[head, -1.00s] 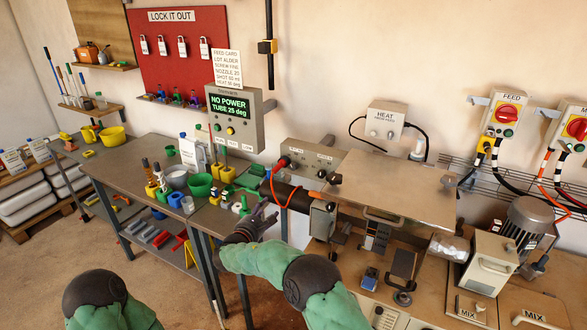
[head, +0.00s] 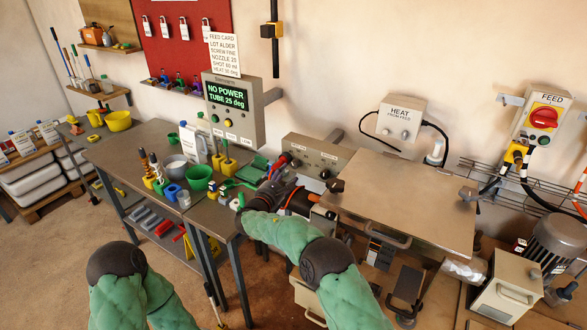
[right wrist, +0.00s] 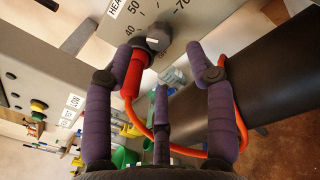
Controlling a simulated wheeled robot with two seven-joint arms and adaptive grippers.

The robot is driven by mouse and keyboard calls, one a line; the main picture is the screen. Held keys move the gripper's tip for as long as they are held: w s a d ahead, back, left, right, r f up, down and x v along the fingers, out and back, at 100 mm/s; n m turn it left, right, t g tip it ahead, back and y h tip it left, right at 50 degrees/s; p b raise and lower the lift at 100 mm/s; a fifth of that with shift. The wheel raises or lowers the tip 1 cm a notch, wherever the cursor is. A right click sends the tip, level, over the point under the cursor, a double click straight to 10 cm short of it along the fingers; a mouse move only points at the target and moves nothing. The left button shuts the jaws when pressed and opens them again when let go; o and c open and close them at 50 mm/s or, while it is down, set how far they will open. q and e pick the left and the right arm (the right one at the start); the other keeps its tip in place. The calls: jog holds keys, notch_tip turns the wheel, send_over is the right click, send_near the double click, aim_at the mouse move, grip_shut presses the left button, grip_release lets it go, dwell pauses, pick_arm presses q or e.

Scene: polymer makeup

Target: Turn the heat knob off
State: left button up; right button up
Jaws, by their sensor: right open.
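The heat knob (right wrist: 158,38) is a dark round knob on a light panel (right wrist: 112,28) in the right wrist view. Part of a "HEA" label and numbers from a scale show beside it. In the head view, the panel is on the front of a grey box (head: 318,150) behind my right gripper (head: 287,172). In the right wrist view my right gripper (right wrist: 168,52) is open, with its fingertips at either side of the knob; contact cannot be told. My left gripper is out of view; only my left arm shows.
A red plug (right wrist: 132,75) with an orange cable (right wrist: 237,110) sits close by the left finger. A dark tube (right wrist: 235,85) runs below the panel. A wall box labelled HEAT (head: 401,119) and a metal plate (head: 405,200) are to the right.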

aim_at(294, 167)
jog(key=shift+x, duration=3.2)
jog(key=shift+c, duration=0.3)
grip_shut()
